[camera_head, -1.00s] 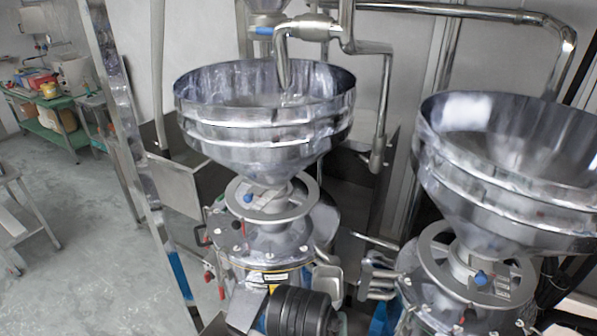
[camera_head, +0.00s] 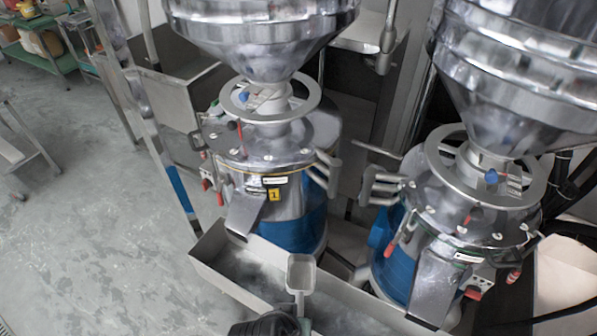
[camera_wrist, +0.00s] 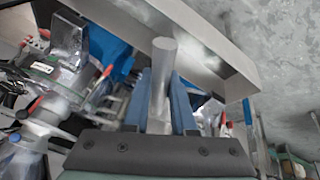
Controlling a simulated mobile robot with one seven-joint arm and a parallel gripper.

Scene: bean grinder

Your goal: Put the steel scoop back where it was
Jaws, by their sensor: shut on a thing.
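My gripper (camera_head: 299,318) is at the bottom centre of the head view, mostly cut off by the frame edge. It is shut on the steel scoop (camera_head: 301,271), whose squarish bowl points up in the picture, away from me. The scoop appears over the trough (camera_head: 222,277) in front of the left grinder; its exact height and any contact are unclear. In the wrist view, a light grey metal part of the scoop (camera_wrist: 162,75) stands between the two blue-grey fingers (camera_wrist: 163,100). The scoop's contents cannot be told.
The left grinder (camera_head: 262,160), with its downward chute (camera_head: 244,213), stands just behind the trough. The right grinder (camera_head: 470,205) stands to the right with its own chute (camera_head: 437,285). Steel hoppers (camera_head: 262,35) are above. Open grey floor (camera_head: 85,220) lies left.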

